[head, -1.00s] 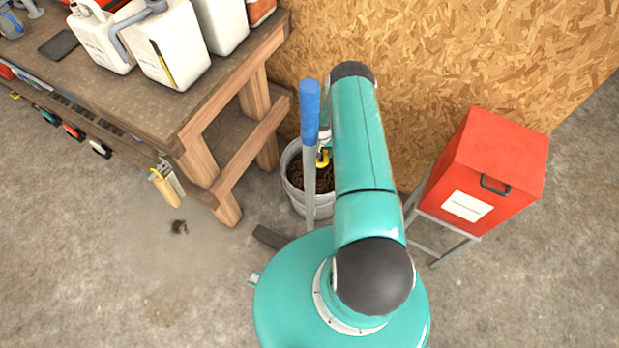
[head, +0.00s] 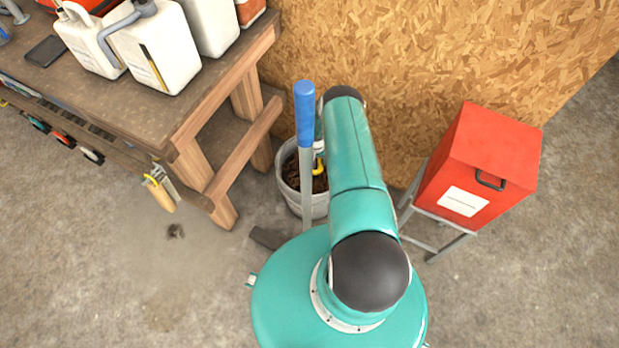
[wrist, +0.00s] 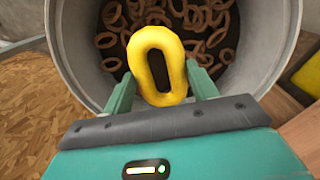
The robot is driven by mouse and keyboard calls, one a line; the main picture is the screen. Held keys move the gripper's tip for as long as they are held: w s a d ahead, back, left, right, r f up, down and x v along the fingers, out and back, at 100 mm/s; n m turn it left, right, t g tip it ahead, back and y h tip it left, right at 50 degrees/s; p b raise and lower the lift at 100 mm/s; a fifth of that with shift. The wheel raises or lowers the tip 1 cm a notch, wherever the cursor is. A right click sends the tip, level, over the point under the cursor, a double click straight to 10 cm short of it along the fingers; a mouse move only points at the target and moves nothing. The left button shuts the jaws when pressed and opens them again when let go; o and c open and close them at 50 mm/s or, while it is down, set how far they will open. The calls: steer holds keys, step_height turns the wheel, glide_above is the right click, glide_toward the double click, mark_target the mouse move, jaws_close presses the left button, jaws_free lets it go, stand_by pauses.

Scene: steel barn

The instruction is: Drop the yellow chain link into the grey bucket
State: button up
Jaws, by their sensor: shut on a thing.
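The yellow chain link (wrist: 157,65) is an oval ring held upright between the two fingers of my gripper (wrist: 160,88) in the wrist view. It shows as a small yellow piece in the head view (head: 319,167), partly hidden by my arm. The grey bucket (wrist: 75,38) lies beyond the link, and the link appears over its opening. Several rusty brown links lie inside the bucket. In the head view the bucket (head: 291,187) stands on the floor, partly hidden by a blue-topped pole and my arm.
A wooden workbench (head: 130,110) with white canisters (head: 155,48) stands left of the bucket. A red box (head: 485,160) on a metal stand is to the right. A chipboard wall (head: 420,60) is behind. A blue-topped pole (head: 305,115) rises in front of the bucket.

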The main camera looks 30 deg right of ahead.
steer(key=shift+w, duration=0.1)
steer(key=o, duration=1.1)
steer(key=shift+o, duration=0.2)
steer(key=shift+r, duration=0.1)
step_height(320, 180, up, 14)
